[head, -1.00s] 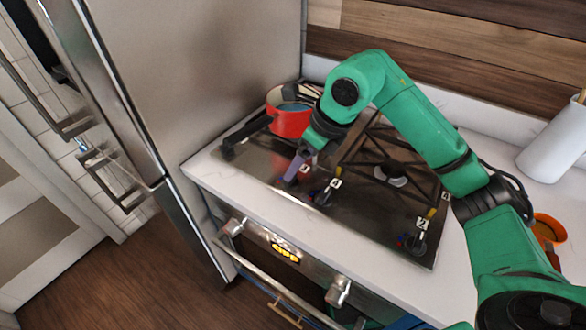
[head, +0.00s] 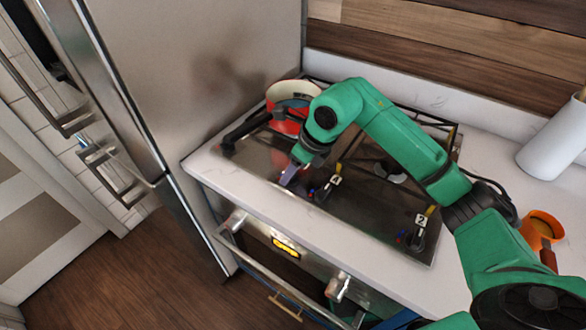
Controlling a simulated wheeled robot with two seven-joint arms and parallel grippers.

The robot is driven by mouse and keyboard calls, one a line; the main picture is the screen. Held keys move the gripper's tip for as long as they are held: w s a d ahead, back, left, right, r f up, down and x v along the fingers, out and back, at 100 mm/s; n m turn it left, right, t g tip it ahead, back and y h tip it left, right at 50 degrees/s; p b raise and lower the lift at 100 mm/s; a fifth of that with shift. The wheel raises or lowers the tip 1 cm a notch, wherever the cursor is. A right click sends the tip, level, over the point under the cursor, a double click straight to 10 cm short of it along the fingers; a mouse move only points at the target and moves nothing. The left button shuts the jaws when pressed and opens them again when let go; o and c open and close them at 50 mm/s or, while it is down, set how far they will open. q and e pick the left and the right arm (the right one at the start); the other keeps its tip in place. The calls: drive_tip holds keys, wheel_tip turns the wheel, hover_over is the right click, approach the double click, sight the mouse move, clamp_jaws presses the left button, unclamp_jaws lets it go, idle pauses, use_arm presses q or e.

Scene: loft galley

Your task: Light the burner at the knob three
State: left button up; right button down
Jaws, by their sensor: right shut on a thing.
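The dark cooktop (head: 372,214) has a front row of small knobs with white number tags. My right gripper (head: 288,178) is at the left end of that row, pointing down, shut on the leftmost knob. The gripper hides that knob and its tag. A middle knob (head: 322,192) stands just right of the gripper, its tag too small to read surely. A knob tagged 2 (head: 415,238) is further right. No flame shows on the visible part of the cooktop. My left gripper is not in view.
A red pot (head: 284,125) stands at the back left of the cooktop, behind my gripper. A steel fridge (head: 210,75) walls off the left. The oven (head: 300,262) is below. An orange cup (head: 543,226) and white canister (head: 556,143) stand right on the counter.

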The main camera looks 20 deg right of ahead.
drive_tip(key=shift+n, duration=0.3)
drive_tip(key=n+g+y+b, duration=0.1)
drive_tip(key=n+b, duration=0.1)
drive_tip(key=n, duration=0.1)
drive_tip(key=shift+w, duration=0.15)
drive_tip(key=n+g+b, duration=0.1)
drive_tip(key=n, duration=0.2)
drive_tip(key=shift+w+d+y, duration=0.1)
drive_tip(key=shift+y, duration=0.2)
drive_tip(key=n+g, duration=0.1)
drive_tip(key=n, duration=0.1)
drive_tip(key=shift+r+n, duration=0.1)
drive_tip(key=shift+n, duration=0.3)
drive_tip(key=n+g, duration=0.1)
drive_tip(key=n, duration=0.1)
drive_tip(key=shift+w+n+b, duration=0.15)
drive_tip(key=shift+n+b, duration=0.15)
drive_tip(key=shift+b, duration=0.1)
drive_tip(key=n+g, duration=0.1)
drive_tip(key=n, duration=0.2)
drive_tip(key=shift+r+n, duration=0.1)
drive_tip(key=shift+n, duration=0.2)
drive_tip(key=n+g+h, duration=0.1)
drive_tip(key=n, duration=0.1)
drive_tip(key=n+g, duration=0.1)
drive_tip(key=n, duration=0.2)
drive_tip(key=shift+w+n+h+p, duration=0.15)
drive_tip(key=shift+n+h+p, duration=0.15)
drive_tip(key=shift+h+p, duration=0.1)
